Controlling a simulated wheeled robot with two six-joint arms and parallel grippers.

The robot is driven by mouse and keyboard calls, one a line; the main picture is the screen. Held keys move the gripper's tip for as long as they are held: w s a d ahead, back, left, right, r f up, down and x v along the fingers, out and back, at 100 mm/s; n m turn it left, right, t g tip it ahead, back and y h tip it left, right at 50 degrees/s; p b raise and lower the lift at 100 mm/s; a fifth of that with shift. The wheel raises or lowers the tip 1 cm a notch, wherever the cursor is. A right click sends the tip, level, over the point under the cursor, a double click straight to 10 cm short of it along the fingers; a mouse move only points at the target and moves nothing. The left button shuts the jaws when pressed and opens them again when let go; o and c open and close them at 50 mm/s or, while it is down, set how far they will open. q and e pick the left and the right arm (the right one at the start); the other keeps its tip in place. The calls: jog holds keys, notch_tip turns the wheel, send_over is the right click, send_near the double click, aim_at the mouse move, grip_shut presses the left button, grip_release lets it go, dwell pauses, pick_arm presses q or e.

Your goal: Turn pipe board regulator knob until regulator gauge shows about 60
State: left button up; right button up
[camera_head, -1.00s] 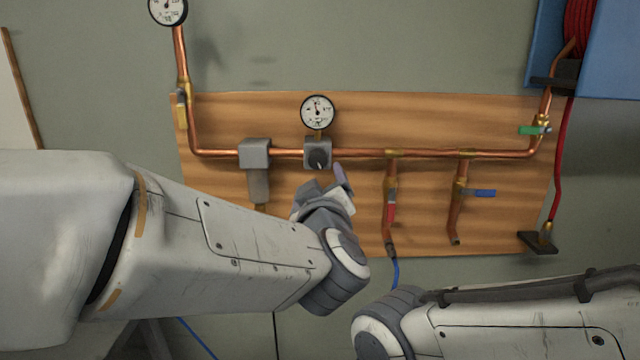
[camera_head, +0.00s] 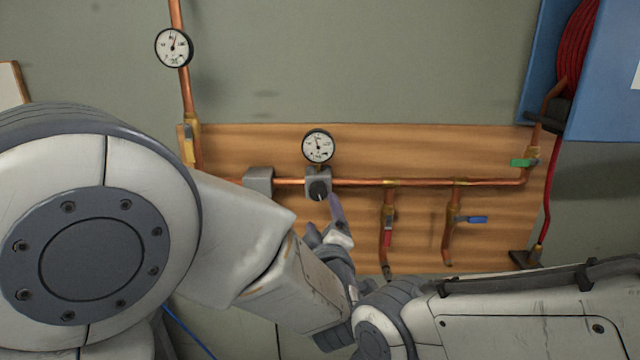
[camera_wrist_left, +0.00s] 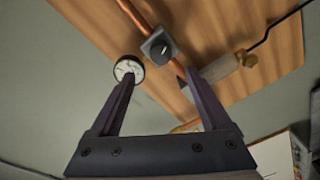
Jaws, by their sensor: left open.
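The regulator (camera_head: 318,182) is a grey block on the copper pipe, with a dark round knob (camera_head: 319,191) bearing a light mark on its front. The regulator gauge (camera_head: 318,146) is white-faced and sits just above it. Its needle points roughly upward; its numbers are too small to read. My left gripper (camera_head: 324,217) is open and empty, just below and slightly right of the knob, with no clear contact. In the left wrist view the knob (camera_wrist_left: 161,51) lies beyond the gap between the spread fingertips (camera_wrist_left: 158,80), and the gauge (camera_wrist_left: 128,69) is beside one fingertip. My right gripper is not visible.
The wooden board (camera_head: 420,150) carries a grey filter (camera_head: 258,182) left of the regulator. Red (camera_head: 388,237), blue (camera_head: 472,219) and green (camera_head: 523,162) valve handles are to the right. Another gauge (camera_head: 174,47) is at upper left. My right arm crosses the lower right.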

aim_at(318, 194)
pick_arm(q)
jog(key=w+p, duration=0.1)
jog(key=w, duration=0.2)
jog(key=w+p, duration=0.1)
jog(key=w, duration=0.1)
jog(key=w+p, duration=0.1)
jog(key=w, duration=0.2)
jog(key=shift+w+a+p, duration=0.3)
jog(key=shift+a, duration=0.1)
jog(key=shift+w, duration=0.5)
grip_shut()
jog(key=shift+f+b, duration=0.25)
jog(key=shift+b, duration=0.15)
jog(key=n+b, duration=0.3)
jog(key=b, duration=0.3)
jog(key=shift+f+n+b, duration=0.1)
jog(key=shift+n+b, duration=0.2)
jog(key=shift+b, duration=0.05)
jog(key=shift+n+b, duration=0.4)
jog(key=shift+b, duration=0.05)
jog(key=shift+r, duration=0.25)
